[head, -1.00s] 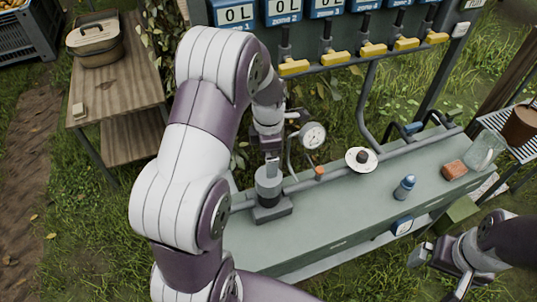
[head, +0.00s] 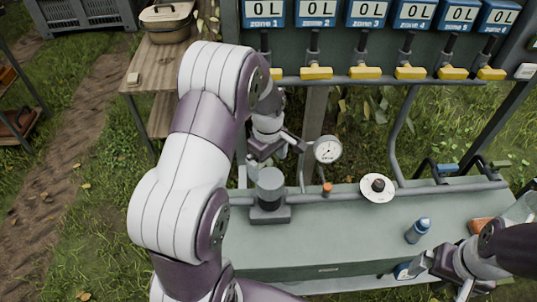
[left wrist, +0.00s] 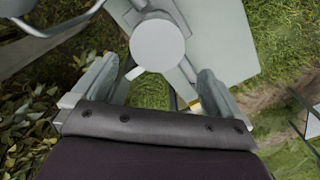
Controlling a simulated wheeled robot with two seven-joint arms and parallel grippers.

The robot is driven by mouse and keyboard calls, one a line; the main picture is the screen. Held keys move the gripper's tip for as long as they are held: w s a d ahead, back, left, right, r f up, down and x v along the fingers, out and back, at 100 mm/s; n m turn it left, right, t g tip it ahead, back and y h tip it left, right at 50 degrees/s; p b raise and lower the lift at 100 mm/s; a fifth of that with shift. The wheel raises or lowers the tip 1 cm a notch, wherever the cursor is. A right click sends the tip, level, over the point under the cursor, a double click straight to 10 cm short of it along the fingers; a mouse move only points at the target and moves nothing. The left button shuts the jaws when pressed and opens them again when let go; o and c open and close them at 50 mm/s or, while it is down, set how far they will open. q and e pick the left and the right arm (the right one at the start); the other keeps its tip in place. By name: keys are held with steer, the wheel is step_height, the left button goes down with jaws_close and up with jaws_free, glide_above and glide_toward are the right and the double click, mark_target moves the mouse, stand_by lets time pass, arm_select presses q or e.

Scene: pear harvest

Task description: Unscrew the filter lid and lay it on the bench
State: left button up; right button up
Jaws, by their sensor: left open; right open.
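The filter (head: 270,197) stands upright on the pipe along the bench's back edge. It is a dark grey cylinder with a paler round lid (head: 270,177) on top. The left wrist view shows the lid from above as a pale disc (left wrist: 157,46) with a small tab at its rim. My left gripper (head: 258,158) is just behind and above the filter, partly hidden by my arm. Its open fingers (left wrist: 155,85) show on either side below the disc, with nothing held between them. My right gripper (head: 432,276) is open and empty at the bench's front right.
The green-grey bench (head: 345,235) has clear room in its middle. A pressure gauge (head: 327,150), an orange cap (head: 327,188) and a white disc with a black knob (head: 377,195) line the pipe. A blue bottle (head: 418,230) stands near my right gripper. Yellow valves (head: 365,73) hang behind.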

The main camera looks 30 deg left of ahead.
mark_target(270, 178)
arm_select(q)
steer(key=f, duration=0.6)
steer(key=f+p, duration=0.1)
steer(key=f, duration=0.2)
steer(key=shift+w+d, duration=0.15)
steer(key=shift+d, duration=0.1)
steer(key=shift+f, duration=0.55)
